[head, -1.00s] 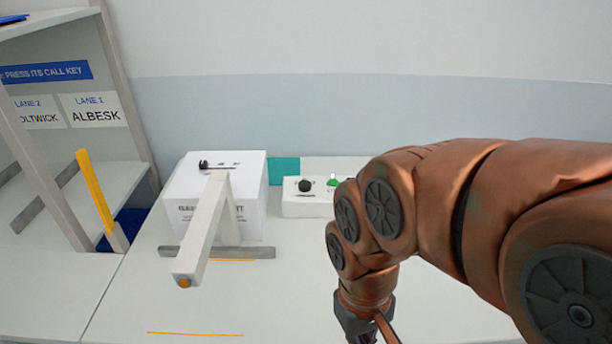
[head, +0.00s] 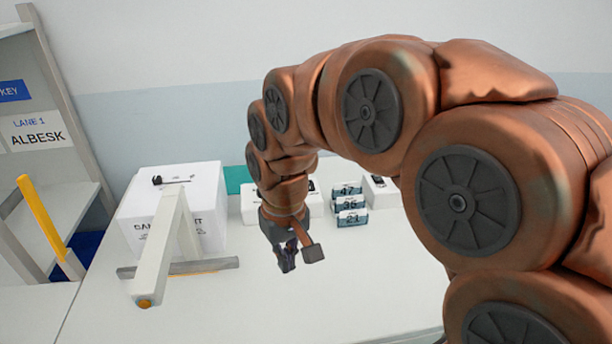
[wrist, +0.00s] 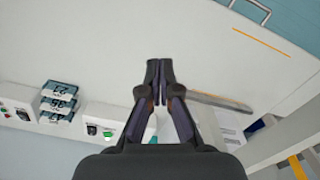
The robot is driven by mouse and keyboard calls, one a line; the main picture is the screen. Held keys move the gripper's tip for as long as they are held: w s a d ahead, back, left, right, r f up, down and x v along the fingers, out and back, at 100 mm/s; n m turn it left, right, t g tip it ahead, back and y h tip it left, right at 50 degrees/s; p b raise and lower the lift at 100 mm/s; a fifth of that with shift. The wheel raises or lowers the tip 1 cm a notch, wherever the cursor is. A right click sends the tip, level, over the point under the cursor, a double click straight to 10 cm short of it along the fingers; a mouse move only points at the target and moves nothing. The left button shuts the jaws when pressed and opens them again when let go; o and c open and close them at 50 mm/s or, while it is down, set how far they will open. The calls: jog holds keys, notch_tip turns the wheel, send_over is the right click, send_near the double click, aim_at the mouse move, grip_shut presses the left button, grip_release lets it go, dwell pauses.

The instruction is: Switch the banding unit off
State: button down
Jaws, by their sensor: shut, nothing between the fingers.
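The banding unit (head: 145,226) is a white box at the left of the white table in the head view, with partly hidden lettering on its front. A small black switch or lever (head: 157,180) sits on its top at the left end of a dark line; its setting is too small to read. A pale arm with an orange tip stands in front of the box and hides part of it. My gripper (head: 288,262) is shut and empty, pointing down above the table to the right of the unit, apart from it. Its closed fingers also show in the wrist view (wrist: 158,80).
A low white control box (head: 249,207) stands behind my gripper, mostly hidden; the wrist view shows its dark knob and green button. Several numbered blocks (head: 349,204) stand to its right. A grey bar (head: 222,265) lies at the unit's foot. The front table is clear.

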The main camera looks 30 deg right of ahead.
jog(key=w+d+r+m+t, duration=0.1)
jog(key=w+d, duration=0.3)
jog(key=w, duration=0.4)
jog(key=w+d+r+m+t, duration=0.15)
jog(key=w+d, duration=0.25)
jog(key=w, duration=0.5)
jog(key=w+d+m+h+p, duration=0.1)
jog(key=w+d+m, duration=0.1)
jog(key=w+d, duration=1)
jog(key=d+t, duration=0.1)
jog(key=d, duration=0.3)
jog(key=shift+w+f+h, duration=0.2)
jog(key=shift+f+h, duration=0.1)
jog(key=shift+f, duration=0.05)
jog(key=shift+p, duration=0.3)
jog(key=p+x, duration=0.1)
jog(key=x, duration=0.3)
jog(key=p+x, duration=0.2)
jog(key=x, duration=0.3)
jog(key=p+x, duration=0.2)
jog(key=x, duration=0.3)
jog(key=shift+s+a+f, duration=0.1)
jog(key=shift+s, duration=0.25)
